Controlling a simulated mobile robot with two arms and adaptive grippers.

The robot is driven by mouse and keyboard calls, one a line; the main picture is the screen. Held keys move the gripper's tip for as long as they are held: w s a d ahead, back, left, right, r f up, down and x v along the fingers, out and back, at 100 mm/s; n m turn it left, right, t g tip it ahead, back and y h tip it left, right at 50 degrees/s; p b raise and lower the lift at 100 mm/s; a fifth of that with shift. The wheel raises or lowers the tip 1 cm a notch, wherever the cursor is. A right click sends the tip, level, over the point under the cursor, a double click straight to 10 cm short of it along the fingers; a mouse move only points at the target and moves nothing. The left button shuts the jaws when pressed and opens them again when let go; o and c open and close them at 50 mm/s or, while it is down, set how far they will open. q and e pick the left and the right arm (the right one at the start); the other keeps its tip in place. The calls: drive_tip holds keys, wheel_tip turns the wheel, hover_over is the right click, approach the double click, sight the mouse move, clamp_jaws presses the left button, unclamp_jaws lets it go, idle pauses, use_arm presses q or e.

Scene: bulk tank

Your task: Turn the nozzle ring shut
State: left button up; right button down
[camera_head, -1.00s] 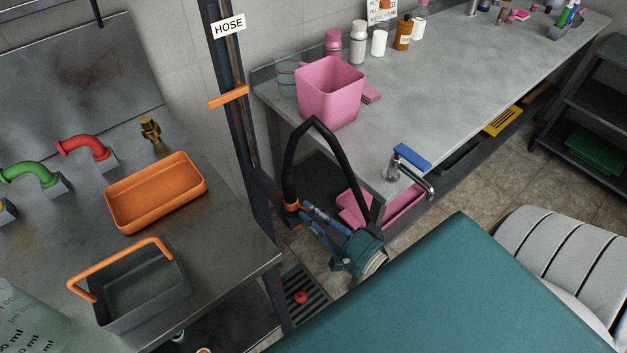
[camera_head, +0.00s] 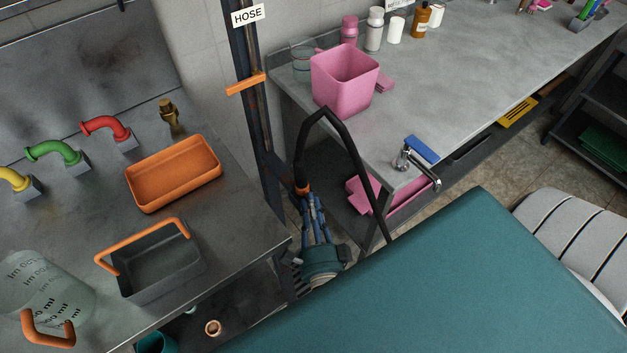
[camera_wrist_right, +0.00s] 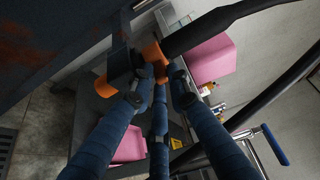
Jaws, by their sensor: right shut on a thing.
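The orange nozzle ring (camera_head: 302,186) sits at the lower end of the black hose (camera_head: 345,140), beside the dark post. It also shows in the right wrist view (camera_wrist_right: 151,56), with the hose (camera_wrist_right: 215,28) running off to the upper right. My right gripper (camera_head: 304,195) reaches up to the ring from below. In the wrist view its blue fingers (camera_wrist_right: 158,76) are shut on the ring, which is partly hidden between the fingertips. My left gripper is not in view.
The dark post (camera_head: 250,110) with the HOSE sign (camera_head: 248,15) stands close by the ring. A grey bench (camera_head: 440,110) with a pink bin (camera_head: 343,85) is to the right. The steel counter (camera_head: 225,225) at left holds an orange tray (camera_head: 173,177) and a grey basket (camera_head: 155,270).

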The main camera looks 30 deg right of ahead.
idle(0.4)
drive_tip(key=c, duration=1.7)
unclamp_jaws()
drive_tip(key=v, duration=1.2)
